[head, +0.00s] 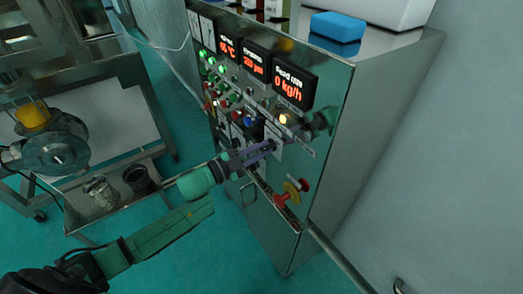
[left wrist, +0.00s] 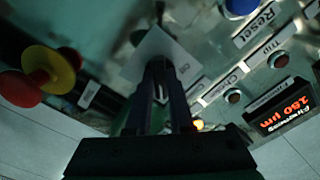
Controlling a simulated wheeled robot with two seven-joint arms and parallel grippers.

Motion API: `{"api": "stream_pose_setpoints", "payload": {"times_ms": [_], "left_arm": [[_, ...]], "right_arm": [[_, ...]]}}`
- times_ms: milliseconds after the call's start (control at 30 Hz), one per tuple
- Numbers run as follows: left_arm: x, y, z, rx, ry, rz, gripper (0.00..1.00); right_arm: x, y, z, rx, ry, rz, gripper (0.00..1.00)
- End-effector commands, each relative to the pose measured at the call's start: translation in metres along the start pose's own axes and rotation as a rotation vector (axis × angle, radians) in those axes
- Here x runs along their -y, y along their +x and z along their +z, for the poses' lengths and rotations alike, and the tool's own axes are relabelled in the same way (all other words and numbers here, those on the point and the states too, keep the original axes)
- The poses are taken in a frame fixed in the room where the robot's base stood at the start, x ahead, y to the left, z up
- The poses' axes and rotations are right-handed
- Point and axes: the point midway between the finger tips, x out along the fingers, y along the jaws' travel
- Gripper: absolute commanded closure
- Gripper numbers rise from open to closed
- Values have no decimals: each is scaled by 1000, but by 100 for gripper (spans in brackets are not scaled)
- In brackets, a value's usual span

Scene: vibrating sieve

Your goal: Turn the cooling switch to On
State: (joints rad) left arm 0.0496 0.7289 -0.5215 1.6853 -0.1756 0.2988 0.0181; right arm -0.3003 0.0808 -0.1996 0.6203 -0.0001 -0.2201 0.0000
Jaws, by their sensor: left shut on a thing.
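My left gripper (head: 270,147) reaches in from the left to the front of the steel control cabinet (head: 335,130). Its fingers are closed at a white switch plate (head: 273,131) on the panel. In the left wrist view the fingertips (left wrist: 158,64) meet over the white plate (left wrist: 150,45). The cooling switch's knob is hidden between the fingers, so which way it points cannot be told. Lettering on the plate is too dark and partly covered to read. My right gripper is not in view.
A red emergency button with a yellow collar (head: 292,192) sticks out below the gripper. Lit displays (head: 290,86), small buttons and lamps (head: 222,92) fill the panel above. A steel trolley (head: 130,180) stands left. A blue block (head: 338,26) sits on the cabinet.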

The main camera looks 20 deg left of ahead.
Motion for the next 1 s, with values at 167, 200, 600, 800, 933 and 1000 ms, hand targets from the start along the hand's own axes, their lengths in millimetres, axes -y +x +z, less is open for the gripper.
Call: {"api": "stream_pose_setpoints", "payload": {"times_ms": [167,200,600,800,933,1000], "left_arm": [[-2,0,1,1,6,3,100],[-2,0,1,1,6,3,100],[-1,0,0,1,5,2,50],[-1,-2,1,1,4,1,50],[-2,-15,3,4,3,2,50],[-3,-28,3,4,3,3,50]], "right_arm": [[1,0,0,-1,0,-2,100],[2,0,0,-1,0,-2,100],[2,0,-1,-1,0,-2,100],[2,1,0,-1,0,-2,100],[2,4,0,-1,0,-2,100],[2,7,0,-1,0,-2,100]]}}
